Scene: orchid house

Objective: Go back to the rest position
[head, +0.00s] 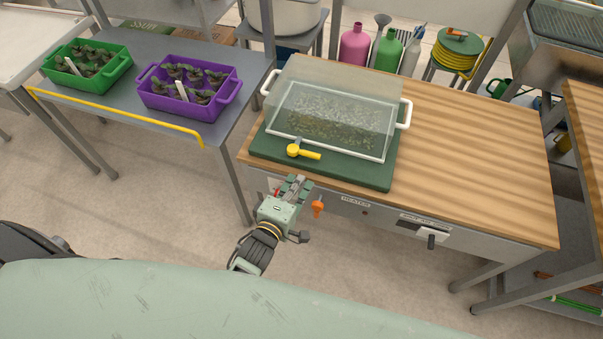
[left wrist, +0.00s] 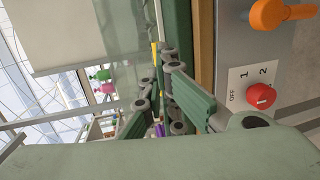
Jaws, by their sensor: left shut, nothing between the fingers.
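My left gripper (head: 297,186) is in front of the wooden-topped bench (head: 470,130), close to its front edge, below the near left corner of a dark green base (head: 330,173). It is shut and holds nothing. In the left wrist view its fingers (left wrist: 165,82) come in from below, beside a red knob (left wrist: 260,96) on a plate marked OFF, 1 and 2. An orange handle (left wrist: 283,14) sticks out of the same metal panel; it also shows just right of the gripper in the head view (head: 318,207). My right gripper is not in view.
A purple tray (head: 190,109) and a green tray (head: 115,77) of plants stand on a grey table (head: 180,127). The bench's right side is clear.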

